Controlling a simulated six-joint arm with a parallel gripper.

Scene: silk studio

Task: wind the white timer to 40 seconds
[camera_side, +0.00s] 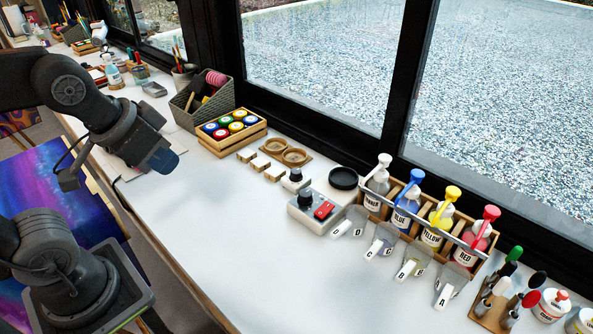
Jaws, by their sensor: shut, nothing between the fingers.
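A white box (318,217) with a black knob and a red panel sits on the white table near the window, in front of the bottle rack. A small pale object with a dark top (295,177) stands just behind it. I cannot tell for sure which of the two is the white timer, and no dial marks or number can be read. My gripper (166,163) is at the left, over the table's near edge, well apart from both. It is shut and empty, with its bluish tip pointing down to the right.
A wooden rack (484,249) holds labelled pump bottles, with lettered clear cups (451,283) in front. A black dish (343,178), small wooden blocks (260,164) and a crate of paint jars (221,146) stand along the window side. The table's near middle is clear.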

